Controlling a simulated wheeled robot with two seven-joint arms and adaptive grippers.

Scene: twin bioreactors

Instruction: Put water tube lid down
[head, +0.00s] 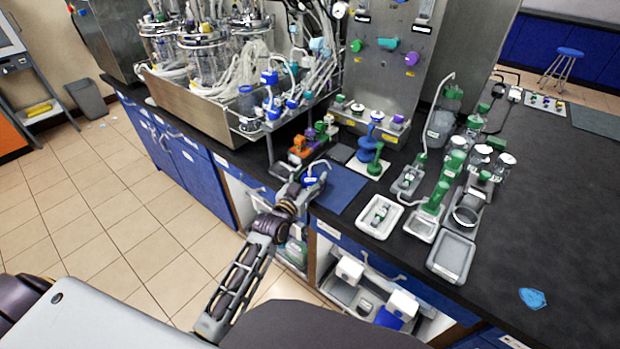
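My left gripper (306,182) reaches over the front edge of the black bench, at the near left corner of a blue mat. A small blue lid (311,180) shows at its fingertips, with a thin pale tube (319,163) curving up from it. I take this as the water tube lid; the fingers appear closed on it, though the contact is small and partly hidden. The blue mat (343,189) lies flat and bare to the right of the gripper. I cannot tell the gap between lid and mat. My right gripper is not in view.
Orange clamps (299,148) and the bioreactor rack (190,105) stand behind the gripper. A blue stand (368,152) and a green-topped piece (376,160) are behind the mat. White trays (379,217) and green-capped bottles (454,163) fill the right. The far right bench (560,220) is mostly clear.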

